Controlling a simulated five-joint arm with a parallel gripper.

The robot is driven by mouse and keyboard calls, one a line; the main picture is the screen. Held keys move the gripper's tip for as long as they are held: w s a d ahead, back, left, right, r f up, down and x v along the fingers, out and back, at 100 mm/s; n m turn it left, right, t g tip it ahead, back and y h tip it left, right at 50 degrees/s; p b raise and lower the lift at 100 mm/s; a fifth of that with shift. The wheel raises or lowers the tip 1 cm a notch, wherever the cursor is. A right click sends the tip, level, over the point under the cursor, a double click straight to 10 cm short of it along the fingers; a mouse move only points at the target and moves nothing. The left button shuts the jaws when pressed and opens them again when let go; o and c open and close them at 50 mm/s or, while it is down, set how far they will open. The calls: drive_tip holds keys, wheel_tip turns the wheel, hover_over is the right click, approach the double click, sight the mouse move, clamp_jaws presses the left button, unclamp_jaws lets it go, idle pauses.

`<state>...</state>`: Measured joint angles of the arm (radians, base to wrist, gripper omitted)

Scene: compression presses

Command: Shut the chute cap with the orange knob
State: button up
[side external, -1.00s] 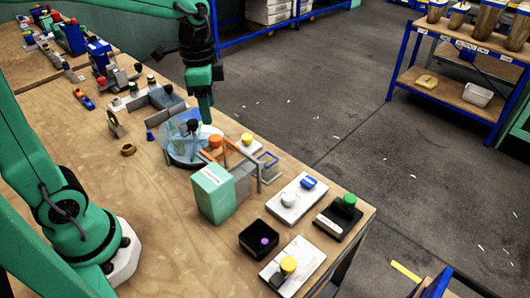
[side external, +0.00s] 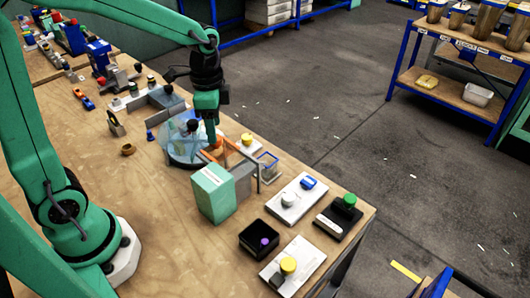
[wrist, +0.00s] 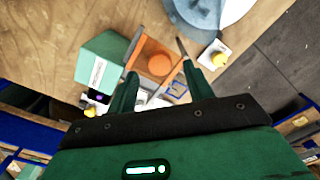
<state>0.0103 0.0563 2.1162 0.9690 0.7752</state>
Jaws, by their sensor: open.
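The orange knob (wrist: 159,64) sits on an orange-brown flat cap (wrist: 143,50) in the wrist view. In the side view, the knob (side external: 215,146) shows just under my gripper (side external: 211,139), partly hidden by it. The chute is a pale green box (side external: 212,192) with a grey part beside it. In the wrist view my gripper (wrist: 159,68) is open, one finger on each side of the knob in the picture. I cannot tell whether the fingers touch the knob. How far the cap stands open is not clear.
A round, clear-topped dish (side external: 181,150) stands close by on the left. White plates and a black tray (side external: 259,240) lie in front. Bare wood (side external: 150,220) lies left of the box.

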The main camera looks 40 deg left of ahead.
sight(220, 145)
drive_tip(key=shift+f, duration=1.3)
